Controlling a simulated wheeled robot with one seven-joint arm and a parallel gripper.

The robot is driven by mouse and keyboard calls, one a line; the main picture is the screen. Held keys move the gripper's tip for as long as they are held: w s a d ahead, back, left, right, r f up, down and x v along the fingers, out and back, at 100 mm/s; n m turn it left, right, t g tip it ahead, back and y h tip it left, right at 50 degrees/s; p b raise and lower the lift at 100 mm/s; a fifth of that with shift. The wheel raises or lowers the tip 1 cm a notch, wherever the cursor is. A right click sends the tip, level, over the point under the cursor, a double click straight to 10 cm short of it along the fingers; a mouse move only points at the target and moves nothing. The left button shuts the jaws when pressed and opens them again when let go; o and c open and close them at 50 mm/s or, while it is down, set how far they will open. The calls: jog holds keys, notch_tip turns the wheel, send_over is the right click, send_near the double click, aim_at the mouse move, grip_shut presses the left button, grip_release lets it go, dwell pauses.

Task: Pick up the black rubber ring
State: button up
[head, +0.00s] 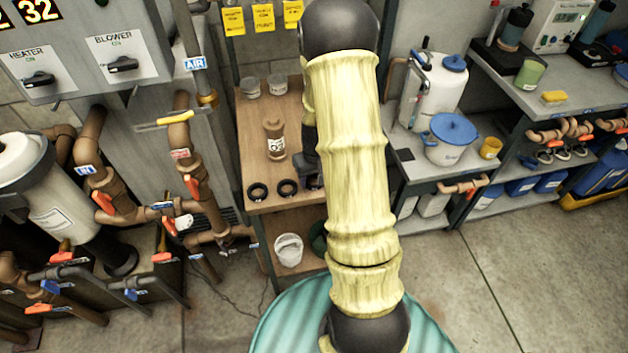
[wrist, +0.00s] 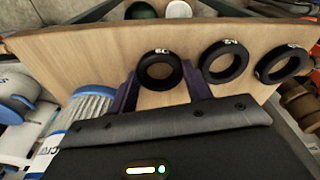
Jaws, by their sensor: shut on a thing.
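Several black rubber rings with small white markings are at the front edge of a wooden bench top. In the wrist view, one black rubber ring (wrist: 160,70) sits between the two dark fingers of my gripper (wrist: 160,77), which is shut on it. The ring appears at or very near the wood; I cannot tell whether it is clear of it. Two other rings, the middle ring (wrist: 224,62) and the end ring (wrist: 281,64), lie beside it. In the head view they show as the middle ring (head: 287,188) and the left ring (head: 257,191). My arm hides most of my gripper and the held ring there.
A white bucket (head: 289,249) stands on the shelf below. Pipes with red handles crowd the left. A blue-lidded pot (head: 449,139) is on the right bench.

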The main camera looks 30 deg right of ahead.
notch_tip(320, 180, up, 18)
jog(key=shift+b, duration=0.35)
dwell(0.5)
